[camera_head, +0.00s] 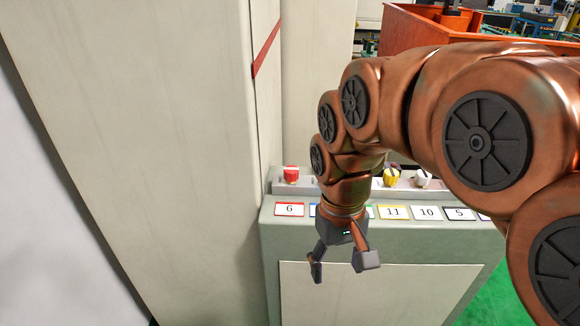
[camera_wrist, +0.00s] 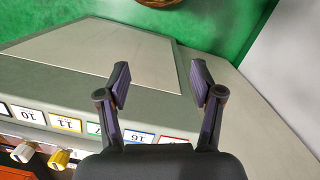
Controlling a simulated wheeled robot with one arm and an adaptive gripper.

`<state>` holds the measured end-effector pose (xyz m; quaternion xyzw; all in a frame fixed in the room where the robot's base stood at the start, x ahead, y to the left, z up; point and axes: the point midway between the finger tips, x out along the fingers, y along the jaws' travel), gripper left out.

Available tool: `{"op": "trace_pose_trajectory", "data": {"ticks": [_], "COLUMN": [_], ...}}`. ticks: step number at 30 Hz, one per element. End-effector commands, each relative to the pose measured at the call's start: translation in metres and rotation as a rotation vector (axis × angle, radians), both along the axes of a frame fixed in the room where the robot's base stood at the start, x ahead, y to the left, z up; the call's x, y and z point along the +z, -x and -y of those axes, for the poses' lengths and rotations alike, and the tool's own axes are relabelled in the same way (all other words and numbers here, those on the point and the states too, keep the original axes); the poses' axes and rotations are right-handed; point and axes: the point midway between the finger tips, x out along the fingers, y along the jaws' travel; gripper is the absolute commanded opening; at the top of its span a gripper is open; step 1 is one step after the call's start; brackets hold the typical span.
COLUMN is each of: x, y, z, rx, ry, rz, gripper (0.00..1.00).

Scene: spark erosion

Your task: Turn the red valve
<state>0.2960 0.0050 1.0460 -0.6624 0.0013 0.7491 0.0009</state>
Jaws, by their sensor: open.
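The red valve (camera_head: 291,174) is a small red knob on the ledge at the back of a grey-green console, at its left end. A card reading 6 (camera_head: 289,209) lies in front of it. My gripper (camera_head: 342,270) is open and empty, pointing down in front of the console's front edge, to the right of and nearer than the red valve. In the wrist view my gripper (camera_wrist: 160,80) shows two spread fingers with nothing between them. The red valve is not visible in the wrist view.
A yellow valve (camera_head: 391,173) and a white valve (camera_head: 422,177) stand farther right on the ledge, behind cards. My arm hides the middle of the row. A tall pale cabinet wall (camera_head: 140,130) rises close on the left. Green floor (camera_head: 495,290) shows at the right.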

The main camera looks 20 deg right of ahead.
Motion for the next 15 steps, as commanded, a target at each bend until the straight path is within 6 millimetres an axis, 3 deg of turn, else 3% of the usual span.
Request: {"op": "trace_pose_trajectory", "data": {"ticks": [3,15], "x": [0.015,0.05], "y": [-0.043,-0.171], "z": [-0.002,-0.004], "rx": [-0.003,-0.046], "ry": [-0.002,-0.002], "rz": [0.017,0.062], "gripper": [0.66,0.66]}}
